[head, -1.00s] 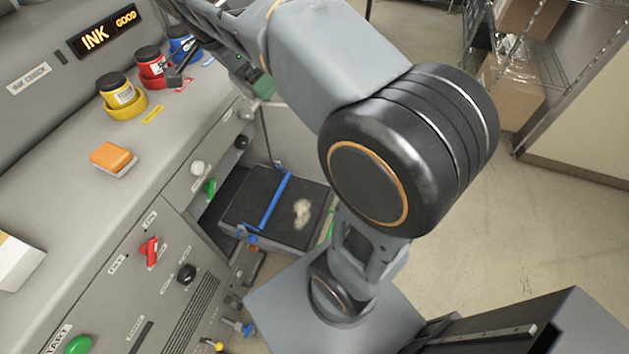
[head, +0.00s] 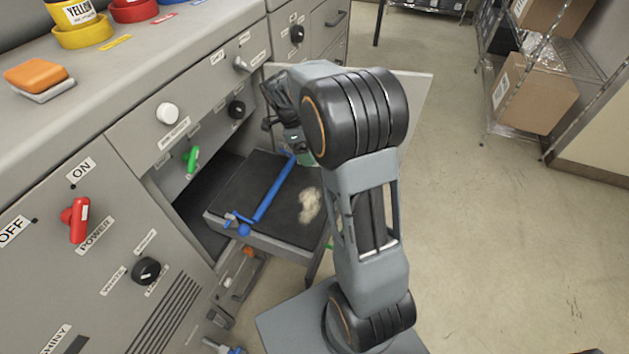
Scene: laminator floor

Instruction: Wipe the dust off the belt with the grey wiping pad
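The black belt (head: 243,190) lies on a pulled-out tray low in the grey machine, with a blue bar (head: 273,191) across it. A pale beige dust patch (head: 310,204) lies on its right part. An orange block on a light grey base (head: 38,77) sits on the counter at the upper left; I cannot tell if it is the wiping pad. No other pad is clearly visible. My gripper (head: 272,97) is above the far end of the belt, beside the machine front. My arm partly hides it, and its fingers and any held thing are unclear.
A yellow ink jar (head: 70,14) stands on the counter. Red (head: 75,219), green (head: 192,158), white (head: 167,113) and black knobs jut from the machine front. An open panel (head: 415,100) stands behind my arm. Boxes on a wire rack (head: 540,90) are at right. The right floor is clear.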

